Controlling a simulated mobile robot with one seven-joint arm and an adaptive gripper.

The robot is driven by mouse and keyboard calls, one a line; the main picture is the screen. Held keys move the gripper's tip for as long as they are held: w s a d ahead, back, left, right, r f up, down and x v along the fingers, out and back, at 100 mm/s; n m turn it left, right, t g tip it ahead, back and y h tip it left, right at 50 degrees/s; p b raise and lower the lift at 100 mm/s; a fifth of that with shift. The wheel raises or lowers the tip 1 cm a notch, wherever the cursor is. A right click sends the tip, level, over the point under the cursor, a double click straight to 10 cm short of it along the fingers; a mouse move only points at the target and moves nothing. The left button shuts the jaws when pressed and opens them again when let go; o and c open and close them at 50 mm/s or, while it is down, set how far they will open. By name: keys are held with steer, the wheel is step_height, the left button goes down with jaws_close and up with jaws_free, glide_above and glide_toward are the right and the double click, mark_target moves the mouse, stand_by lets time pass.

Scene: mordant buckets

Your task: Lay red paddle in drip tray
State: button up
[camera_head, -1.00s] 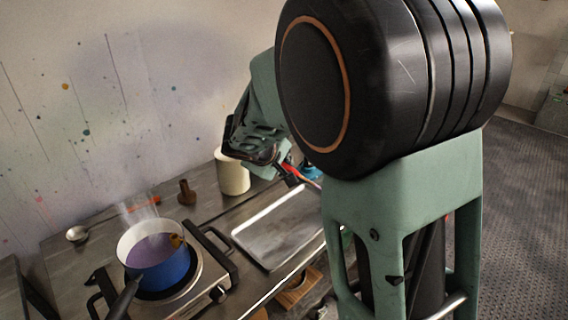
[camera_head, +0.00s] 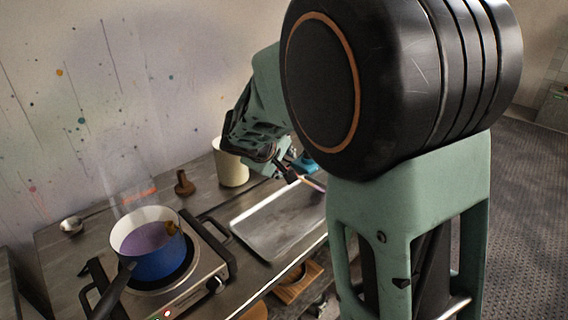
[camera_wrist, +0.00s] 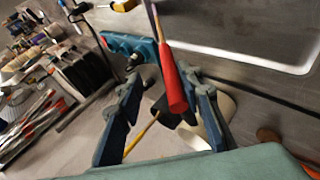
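The red paddle (camera_wrist: 171,77) shows its red handle and a thin dark shaft in the wrist view; its far end runs out of the top. The handle lies between the fingertips of my gripper (camera_wrist: 165,70), which appear closed on it; contact on the left side is hard to make out. The tray is a shallow grey metal pan and looks empty. Its near right part is hidden by my arm.
A blue pot (camera_head: 158,262) with purple liquid stands on a burner left of the tray. A cream canister (camera_head: 231,166) and a brown wooden peg (camera_head: 184,184) stand behind. A blue object (camera_wrist: 130,45) is close beside my gripper.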

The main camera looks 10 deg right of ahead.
steer(key=v, duration=1.2)
stand_by(0.3)
